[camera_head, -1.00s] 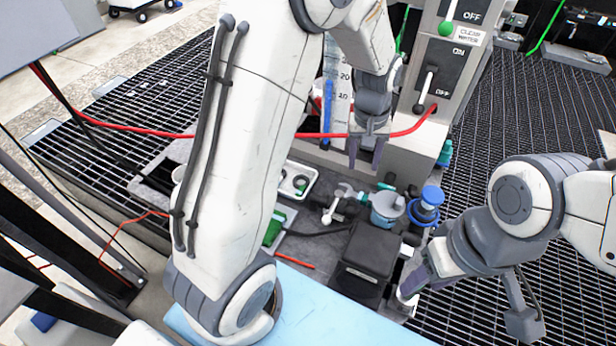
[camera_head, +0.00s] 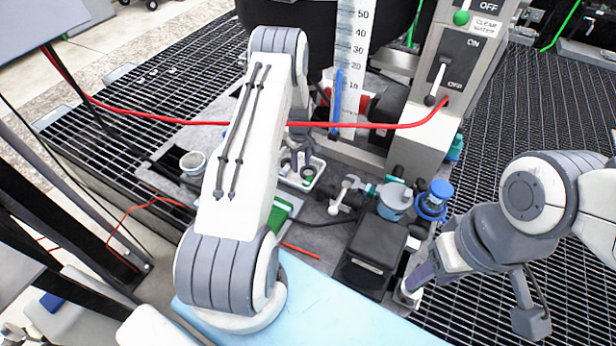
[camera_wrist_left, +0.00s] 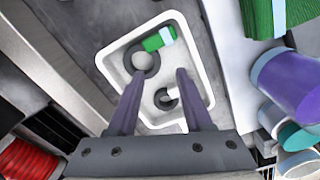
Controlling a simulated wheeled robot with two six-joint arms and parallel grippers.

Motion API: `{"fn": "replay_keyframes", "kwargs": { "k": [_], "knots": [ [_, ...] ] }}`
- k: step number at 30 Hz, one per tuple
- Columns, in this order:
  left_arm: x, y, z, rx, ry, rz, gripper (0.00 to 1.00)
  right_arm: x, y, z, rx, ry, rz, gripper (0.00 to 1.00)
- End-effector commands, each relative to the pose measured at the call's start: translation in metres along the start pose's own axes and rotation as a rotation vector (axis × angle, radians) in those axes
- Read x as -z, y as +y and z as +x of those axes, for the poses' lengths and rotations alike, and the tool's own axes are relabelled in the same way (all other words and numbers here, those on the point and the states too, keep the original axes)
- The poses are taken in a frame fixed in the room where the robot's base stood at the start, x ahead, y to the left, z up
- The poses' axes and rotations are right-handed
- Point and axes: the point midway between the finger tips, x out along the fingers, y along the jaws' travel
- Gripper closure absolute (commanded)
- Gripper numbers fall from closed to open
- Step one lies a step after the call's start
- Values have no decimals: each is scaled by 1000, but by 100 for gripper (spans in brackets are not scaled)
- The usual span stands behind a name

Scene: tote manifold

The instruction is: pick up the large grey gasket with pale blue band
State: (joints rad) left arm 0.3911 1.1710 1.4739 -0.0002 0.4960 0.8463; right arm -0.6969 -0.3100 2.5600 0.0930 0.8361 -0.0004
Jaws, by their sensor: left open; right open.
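A white tray (camera_wrist_left: 205,60) lies below my left gripper (camera_wrist_left: 156,76), which is open and empty above it. In the left wrist view it holds a grey ring (camera_wrist_left: 153,70) with a pale centre, partly beside the left finger. A smaller-looking dark grey ring (camera_wrist_left: 160,104) with a pale band lies between the fingers. Which is the large gasket with the pale blue band I cannot tell for certain. In the head view the tray (camera_head: 314,183) is partly hidden by my left gripper (camera_head: 300,157). My right gripper (camera_head: 412,282) is open at the lower right, by a white object.
A green cylinder with a white band (camera_wrist_left: 158,40) lies at the tray's far end. A green block (camera_head: 280,212), black box (camera_head: 375,252) and blue-grey pot (camera_head: 394,203) stand nearby. A red hose (camera_head: 190,122) crosses behind. A grey cup (camera_head: 192,162) stands left.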

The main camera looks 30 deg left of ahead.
Motion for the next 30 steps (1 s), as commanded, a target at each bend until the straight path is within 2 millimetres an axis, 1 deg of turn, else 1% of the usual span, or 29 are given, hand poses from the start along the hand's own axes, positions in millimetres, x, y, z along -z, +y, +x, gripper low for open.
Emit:
{"fn": "replay_keyframes", "kwargs": {
  "k": [6, 10, 14, 20, 21, 24, 30],
  "knots": [
    [0, 5, 26, 3, -2, 1, 50, 1, -1, -10, 0, 0, 0, 51],
    [0, 6, 43, 1, -2, 1, 50, 1, -1, -12, 0, 0, 0, 51],
    [0, 7, 50, -1, 0, 1, 50, 1, -1, -13, 0, 0, 0, 51],
    [0, 7, 50, -1, -1, 2, 50, 1, -1, -12, 0, 0, 0, 51],
    [0, 7, 50, -1, -1, 2, 65, 1, -1, -12, 0, 0, 0, 51],
    [0, 7, 50, -1, -1, 2, 100, 1, -1, -12, 0, 0, 0, 51],
    [0, 7, 50, -1, -1, 2, 100, 1, -1, -12, 0, 0, 0, 51]
  ]
}}
